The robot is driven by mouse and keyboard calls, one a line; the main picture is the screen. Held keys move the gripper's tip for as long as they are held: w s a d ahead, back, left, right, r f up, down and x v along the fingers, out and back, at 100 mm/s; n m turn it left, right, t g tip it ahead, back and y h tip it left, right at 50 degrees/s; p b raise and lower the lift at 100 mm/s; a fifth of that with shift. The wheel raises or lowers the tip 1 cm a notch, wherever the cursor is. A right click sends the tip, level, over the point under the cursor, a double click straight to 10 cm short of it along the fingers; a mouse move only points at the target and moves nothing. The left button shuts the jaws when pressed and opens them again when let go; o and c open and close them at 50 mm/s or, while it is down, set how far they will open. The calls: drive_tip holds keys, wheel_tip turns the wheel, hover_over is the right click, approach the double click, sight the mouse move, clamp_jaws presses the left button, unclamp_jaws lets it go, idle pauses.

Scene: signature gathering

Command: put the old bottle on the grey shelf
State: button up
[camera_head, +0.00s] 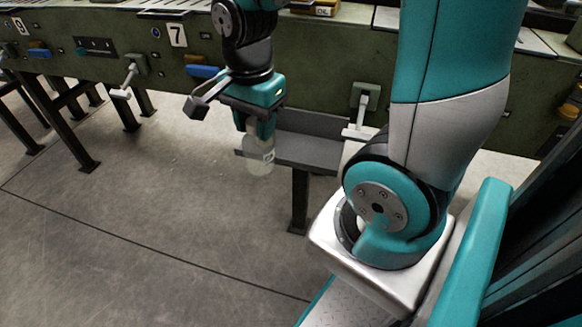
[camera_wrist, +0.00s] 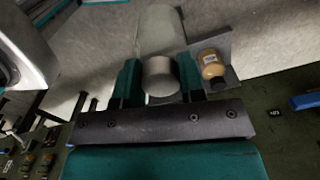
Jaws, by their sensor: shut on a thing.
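The grey shelf (camera_head: 312,148) is low, with a raised back, and stands behind and to the right of the bottle in the head view. The bottle overlaps the shelf's left part there; I cannot tell whether they touch. In the wrist view a corner of the shelf (camera_wrist: 226,44) shows beside the bottle.
A tan bottle with a dark cap (camera_wrist: 211,66) is at the shelf, close to the right finger. A green machine bench (camera_head: 320,62) with levers and the numbers 7 and 9 runs behind. The concrete floor (camera_head: 130,230) in front is clear.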

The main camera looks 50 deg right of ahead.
drive_tip(key=f, duration=0.2)
drive_tip(key=s+a+f+b, duration=0.1)
drive_tip(key=shift+s+f, duration=0.1)
drive_tip(key=w+d+p, duration=0.3)
drive_tip(key=w+d, duration=0.1)
drive_tip(key=d, duration=0.5)
drive_tip(key=w+d+p, duration=0.3)
drive_tip(key=d+p, duration=0.1)
drive_tip(key=d, duration=0.4)
wheel_tip(320, 180, down, 7)
drive_tip(key=d+b, duration=0.1)
drive_tip(key=b, duration=0.1)
drive_tip(key=shift+w+d, duration=0.15)
drive_tip(key=shift+w, duration=0.1)
drive_tip(key=shift+f, duration=0.15)
drive_tip(key=o, duration=1.1)
